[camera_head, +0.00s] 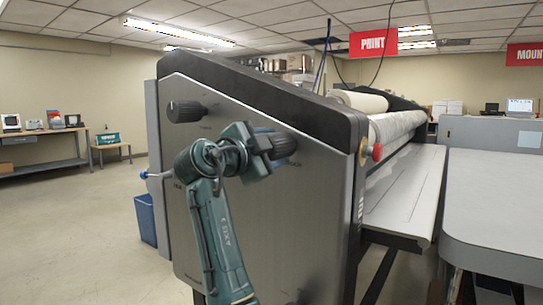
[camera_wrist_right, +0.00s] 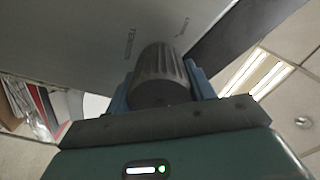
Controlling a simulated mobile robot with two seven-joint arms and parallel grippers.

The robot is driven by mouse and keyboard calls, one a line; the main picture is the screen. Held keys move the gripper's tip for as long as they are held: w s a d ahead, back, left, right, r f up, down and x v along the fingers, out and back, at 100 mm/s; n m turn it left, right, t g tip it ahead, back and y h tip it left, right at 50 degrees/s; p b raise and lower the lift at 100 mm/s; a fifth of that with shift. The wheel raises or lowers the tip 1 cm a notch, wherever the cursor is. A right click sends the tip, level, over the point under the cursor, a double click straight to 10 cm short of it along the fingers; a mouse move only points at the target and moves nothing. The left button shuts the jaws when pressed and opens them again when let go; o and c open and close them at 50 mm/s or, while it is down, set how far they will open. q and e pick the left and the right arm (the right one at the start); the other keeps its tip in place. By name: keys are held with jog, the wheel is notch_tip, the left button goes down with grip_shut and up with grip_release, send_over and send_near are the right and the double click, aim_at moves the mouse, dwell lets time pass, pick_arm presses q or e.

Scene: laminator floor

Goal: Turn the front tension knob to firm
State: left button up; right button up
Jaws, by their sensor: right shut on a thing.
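The laminator's grey end panel (camera_head: 300,230) fills the middle of the head view. A dark ribbed knob (camera_head: 286,146) sticks out from its right part. My right gripper (camera_head: 270,147) is at this knob, its arm rising from below. In the right wrist view the ribbed knob (camera_wrist_right: 160,77) sits between the two blue fingers of my right gripper (camera_wrist_right: 160,92), which are shut on its sides. Small upside-down lettering shows on the panel beside it; the knob's pointer and setting cannot be read. A second dark knob (camera_head: 185,111) stands free at the panel's upper left. My left gripper is not in view.
A red knob (camera_head: 376,152) sits at the panel's right edge, by the white rollers (camera_head: 398,124) and feed table (camera_head: 405,190). A blue-ended lever (camera_head: 145,174) and blue bin (camera_head: 146,218) are at left. A grey counter (camera_head: 500,190) stands right. The left floor is open.

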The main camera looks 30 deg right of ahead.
dwell(0.5)
jog(key=o, duration=1)
jog(key=shift+c, duration=0.2)
jog(key=shift+a, duration=0.1)
jog(key=v, duration=1.3)
jog(key=shift+s+f, duration=0.1)
